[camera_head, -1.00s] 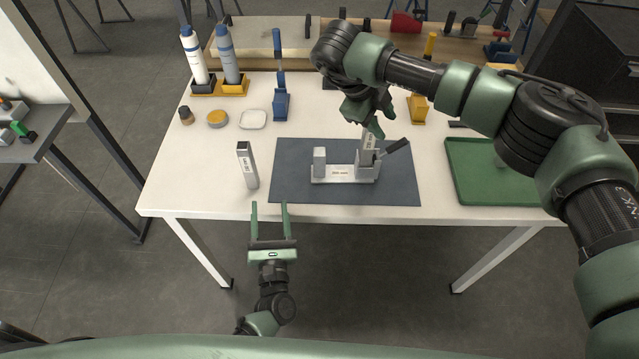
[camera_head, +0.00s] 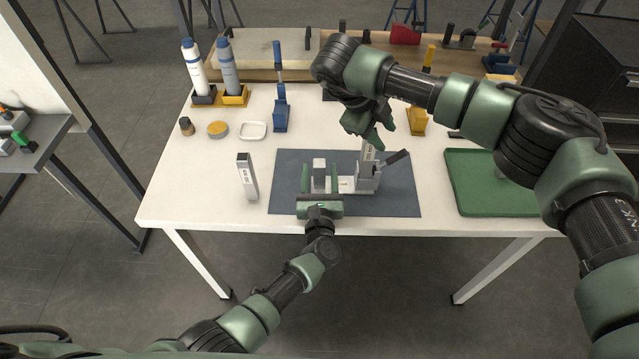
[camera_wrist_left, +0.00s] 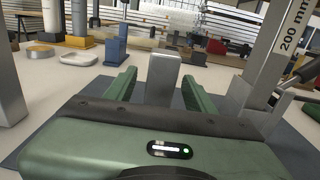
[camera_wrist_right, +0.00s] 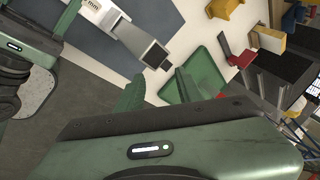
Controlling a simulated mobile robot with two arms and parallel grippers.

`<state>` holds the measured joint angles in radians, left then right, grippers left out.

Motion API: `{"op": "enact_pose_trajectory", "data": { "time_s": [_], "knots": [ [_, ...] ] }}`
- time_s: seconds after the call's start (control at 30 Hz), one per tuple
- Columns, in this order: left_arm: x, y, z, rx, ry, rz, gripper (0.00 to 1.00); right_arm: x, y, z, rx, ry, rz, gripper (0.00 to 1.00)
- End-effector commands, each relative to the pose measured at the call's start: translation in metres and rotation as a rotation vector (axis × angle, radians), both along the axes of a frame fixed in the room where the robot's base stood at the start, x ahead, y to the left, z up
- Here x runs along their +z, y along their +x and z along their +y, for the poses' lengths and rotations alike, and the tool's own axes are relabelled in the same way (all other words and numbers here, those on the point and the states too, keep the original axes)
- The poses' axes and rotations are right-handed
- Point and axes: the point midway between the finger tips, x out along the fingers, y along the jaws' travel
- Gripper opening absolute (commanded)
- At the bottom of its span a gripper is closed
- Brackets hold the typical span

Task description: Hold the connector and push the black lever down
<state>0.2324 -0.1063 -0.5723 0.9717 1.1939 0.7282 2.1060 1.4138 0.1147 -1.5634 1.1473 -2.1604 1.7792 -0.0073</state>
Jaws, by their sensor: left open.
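The grey connector device lies on a dark mat (camera_head: 290,165). It has a pale base (camera_head: 347,184), a short grey block (camera_head: 319,167) at left and a taller post (camera_head: 367,160) at right. The black lever (camera_head: 397,158) slants up to the right from the post. My left gripper (camera_head: 319,180) is open, its fingers on either side of the short block. The block (camera_wrist_left: 162,75) stands between them in the left wrist view, with visible gaps. My right gripper (camera_head: 373,132) is above the post; its fingers are apart and empty in the right wrist view (camera_wrist_right: 157,92).
A separate upright grey block (camera_head: 247,176) stands left of the mat. A green tray (camera_head: 480,208) lies at right. Bottles (camera_head: 229,70), a white dish (camera_head: 253,131) and a blue tool stand (camera_head: 281,116) stand farther back. The table's front edge is close to the mat.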

Motion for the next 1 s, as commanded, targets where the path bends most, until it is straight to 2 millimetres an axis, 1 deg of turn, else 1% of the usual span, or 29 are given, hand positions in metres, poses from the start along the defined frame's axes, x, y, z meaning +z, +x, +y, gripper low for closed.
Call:
{"op": "enact_pose_trajectory", "data": {
  "time_s": [0.13,0.37,0.47,0.5,0.57,0.6,1.0],
  "knots": [
    [0.0002,0.0068,0.0007,0.000,0.000,0.000,0.55,0.0000,0.0000,0.0000,0.000,0.000,0.000,0.36],
    [0.0002,0.0070,0.0009,0.001,-0.001,0.000,0.55,0.0000,0.0000,0.0000,0.000,0.000,0.000,0.36],
    [0.0001,0.0069,0.0010,0.001,0.000,0.000,0.29,0.0000,0.0000,0.0000,0.000,0.000,0.000,0.36],
    [0.0001,0.0069,0.0010,0.001,0.000,0.000,0.18,0.0000,0.0000,0.0000,0.000,0.000,0.000,0.36],
    [0.0000,0.0069,0.0011,0.001,0.000,0.000,0.02,0.0000,0.0000,0.0000,0.000,0.000,0.000,0.36],
    [0.0000,0.0068,0.0010,0.001,0.000,0.000,0.00,0.0000,0.0000,0.0000,0.000,0.000,0.000,0.36],
    [-0.0002,0.0067,0.0014,0.001,0.000,0.000,0.00,0.0000,0.0000,0.0000,0.000,0.000,0.000,0.36]
  ]
}}
